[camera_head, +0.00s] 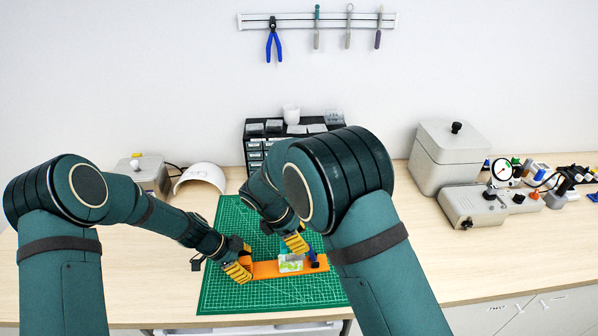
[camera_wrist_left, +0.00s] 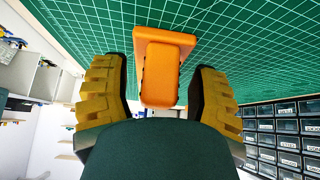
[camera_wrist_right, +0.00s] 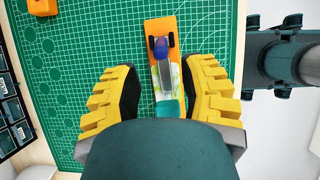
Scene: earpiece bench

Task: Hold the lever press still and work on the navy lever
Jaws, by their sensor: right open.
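The lever press (camera_head: 267,269) lies on the green mat, a long orange base with a white-and-green patterned part (camera_head: 290,263) on it. Its navy lever (camera_head: 314,257) stands near the right end; the navy knob on a grey arm also shows in the right wrist view (camera_wrist_right: 161,47). My left gripper (camera_head: 242,269) is at the press's left end. In the left wrist view its fingers (camera_wrist_left: 160,70) stand either side of the orange end block (camera_wrist_left: 161,78), with gaps showing. My right gripper (camera_head: 297,243) is open and empty above the press, its fingers (camera_wrist_right: 160,85) apart. My palm hides the press's left part there.
A dark drawer unit (camera_head: 254,145) stands behind. A grey lidded box (camera_head: 445,155) and small instruments are at the right. The mat's front is clear.

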